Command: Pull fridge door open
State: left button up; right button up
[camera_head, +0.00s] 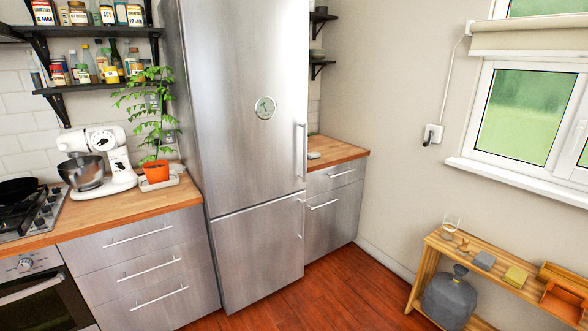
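The fridge (235,115) is a tall steel unit in the middle of the head view, with an upper door and a lower door (255,255). A round emblem (264,108) is on the upper door. The upper door's vertical handle (301,150) is at its right edge, and a shorter handle (300,218) is on the lower door's right edge. Both doors look closed. Neither of my grippers is in view.
Left of the fridge, a wooden counter (115,220) bears a white stand mixer (105,155) and a potted plant (155,172). Red wood floor (330,285) is clear before the fridge.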

aim_at(241, 56)
jog(key=i+l+u, duration=0.4)
jog(key=i, duration=0.3)
jog(key=i+l+u, duration=0.4)
jog(key=i+l, duration=0.2)
jog(key=l, duration=0.25)
